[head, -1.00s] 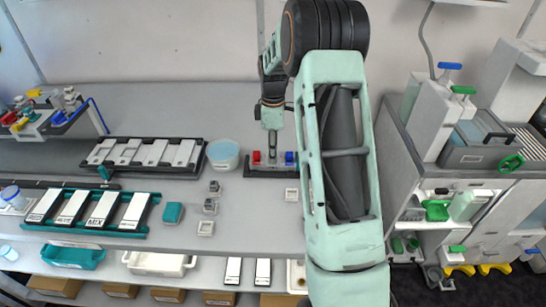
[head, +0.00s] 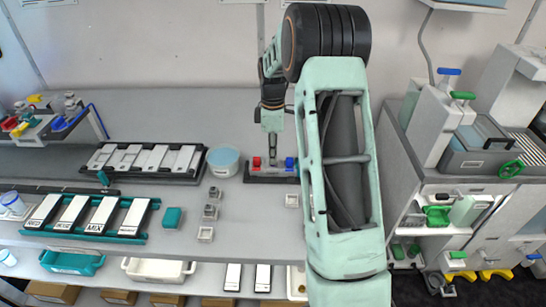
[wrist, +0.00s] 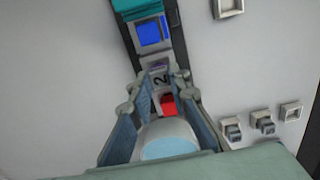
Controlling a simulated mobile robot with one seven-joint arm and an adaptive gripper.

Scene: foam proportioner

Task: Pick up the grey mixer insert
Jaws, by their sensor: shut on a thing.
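My gripper (head: 272,160) points down over a dark holder (head: 255,179) with a red block (head: 257,162) and a blue block (head: 290,164). In the wrist view, my fingers (wrist: 163,84) are closed around a small grey piece (wrist: 159,70) between the red block (wrist: 168,104) and the blue block (wrist: 150,32). It appears to be the grey mixer insert, and a "2" marking shows beside it. The fingers hide much of it. I cannot tell whether it is clear of the holder.
A tub with a light blue lid (head: 223,160) stands left of the holder. Several small grey square parts (head: 210,211) sit in front of it, and another (head: 292,200) stands at right. Racks of labelled cartridges (head: 104,214) fill the left. The table behind is clear.

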